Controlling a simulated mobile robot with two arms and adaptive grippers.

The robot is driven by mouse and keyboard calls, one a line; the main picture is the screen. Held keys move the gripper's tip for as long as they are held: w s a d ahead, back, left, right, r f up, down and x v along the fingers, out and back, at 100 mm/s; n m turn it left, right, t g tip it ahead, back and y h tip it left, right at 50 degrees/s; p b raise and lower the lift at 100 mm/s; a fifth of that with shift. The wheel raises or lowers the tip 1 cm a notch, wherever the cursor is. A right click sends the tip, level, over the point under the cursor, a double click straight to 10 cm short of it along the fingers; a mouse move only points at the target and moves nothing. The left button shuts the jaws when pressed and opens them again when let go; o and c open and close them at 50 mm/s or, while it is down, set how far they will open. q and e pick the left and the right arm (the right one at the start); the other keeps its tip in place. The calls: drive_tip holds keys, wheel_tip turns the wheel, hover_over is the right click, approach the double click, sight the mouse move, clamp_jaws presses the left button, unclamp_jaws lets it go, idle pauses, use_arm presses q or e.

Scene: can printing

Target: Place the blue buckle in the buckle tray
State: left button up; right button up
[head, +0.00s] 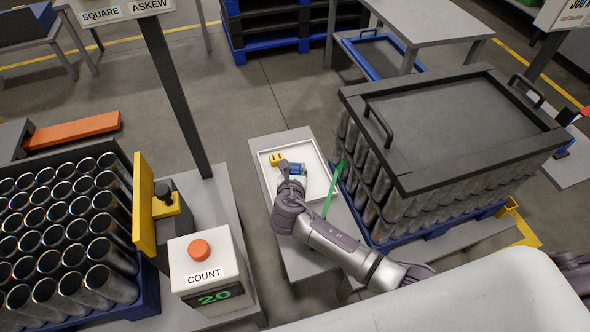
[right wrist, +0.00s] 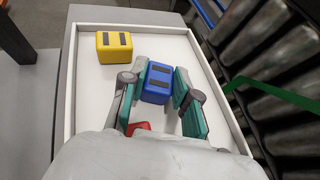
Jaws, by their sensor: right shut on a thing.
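The blue buckle (right wrist: 158,83) is a small block with two dark stripes, held between the teal fingers of my right gripper (right wrist: 157,92). In the head view the blue buckle (head: 297,168) shows at the tip of my right gripper (head: 291,174). It is over the white buckle tray (head: 318,172), inside its rim; I cannot tell whether it touches the tray floor. A yellow buckle (right wrist: 115,47) lies in the tray near the far left corner. A red buckle (right wrist: 139,127) shows partly below the fingers, mostly hidden by the gripper. My left gripper is not in view.
A dark-lidded crate of metal cans (head: 450,125) stands close to the tray's right. A green strip (head: 334,190) stands by the tray's right edge. A can crate (head: 60,235), a count box (head: 206,270) and a sign post (head: 175,85) are left. The tray's right part is clear.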

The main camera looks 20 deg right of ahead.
drive_tip(key=shift+f, duration=0.1)
drive_tip(key=o, duration=1)
drive_tip(key=shift+o, duration=0.2)
drive_tip(key=shift+s+a+r, duration=0.1)
drive_tip(key=shift+s+r, duration=0.15)
drive_tip(key=p+v, duration=0.1)
drive_tip(key=v, duration=1)
drive_tip(key=shift+s+a+r, duration=0.1)
drive_tip(key=shift+s+r, duration=0.05)
drive_tip(key=shift+s, duration=0.05)
